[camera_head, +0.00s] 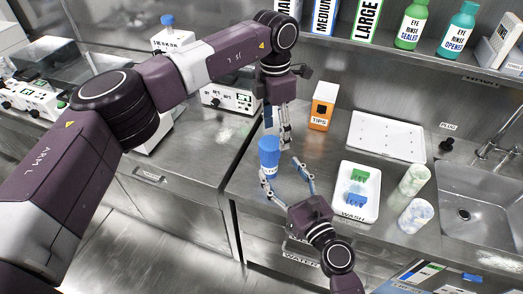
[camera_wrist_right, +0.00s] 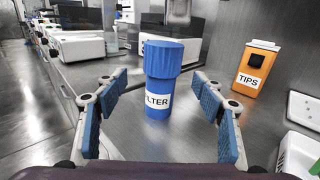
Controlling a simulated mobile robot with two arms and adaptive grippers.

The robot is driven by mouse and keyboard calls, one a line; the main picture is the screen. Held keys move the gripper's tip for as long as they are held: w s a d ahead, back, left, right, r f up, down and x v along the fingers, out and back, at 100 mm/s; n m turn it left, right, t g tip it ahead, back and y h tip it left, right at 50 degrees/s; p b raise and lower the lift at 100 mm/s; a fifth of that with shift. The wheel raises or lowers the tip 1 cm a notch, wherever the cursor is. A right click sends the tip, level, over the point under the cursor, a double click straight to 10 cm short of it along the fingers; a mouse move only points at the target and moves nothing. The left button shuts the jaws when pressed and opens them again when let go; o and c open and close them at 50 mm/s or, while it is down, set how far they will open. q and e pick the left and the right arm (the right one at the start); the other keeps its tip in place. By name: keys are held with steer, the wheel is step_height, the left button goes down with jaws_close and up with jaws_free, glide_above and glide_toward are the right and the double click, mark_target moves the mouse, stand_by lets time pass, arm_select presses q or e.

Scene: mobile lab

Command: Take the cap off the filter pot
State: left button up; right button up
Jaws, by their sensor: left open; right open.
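The filter pot (camera_head: 268,171) is a blue upright cylinder with a white label, standing near the front left corner of the steel counter. Its wider blue cap (camera_head: 269,143) is on top. In the right wrist view the pot (camera_wrist_right: 158,103) and its ribbed cap (camera_wrist_right: 163,58) stand centrally, just ahead of my right fingertips. My right gripper (camera_head: 281,168) is open and low, its blue-padded fingers spread towards the pot. My left gripper (camera_head: 285,136) is open, pointing down close behind and right of the cap; its fingers look near each other. Contact with the cap cannot be told.
An orange TIPS box (camera_head: 322,106) stands behind the pot. A white WASH tray (camera_head: 347,209) holds green and blue pieces. Two patterned cups (camera_head: 414,180) stand beside the sink (camera_head: 483,205). A white tray (camera_head: 386,137) lies at the back. A gap separates the left bench.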

mark_target(274, 158)
arm_select(q)
steer(key=shift+w+a+r+y, duration=0.3)
steer(key=shift+a+r, duration=0.1)
steer(key=shift+a, duration=0.2)
arm_select(e)
steer(key=shift+w, duration=0.25)
arm_select(q)
steer(key=shift+a+r, duration=0.1)
steer(key=shift+a, duration=0.05)
arm_select(e)
steer(key=shift+w+r, duration=0.1)
steer(key=shift+w, duration=0.1)
steer(key=shift+x, duration=3.6)
steer(key=shift+r, duration=0.1)
steer(key=shift+c, duration=0.3)
jaws_close()
arm_select(q)
steer(key=shift+c, duration=0.9)
steer(key=m, duration=0.4)
steer(key=shift+f, duration=0.3)
step_height(274, 158, down, 8)
steer(key=shift+r, duration=0.25)
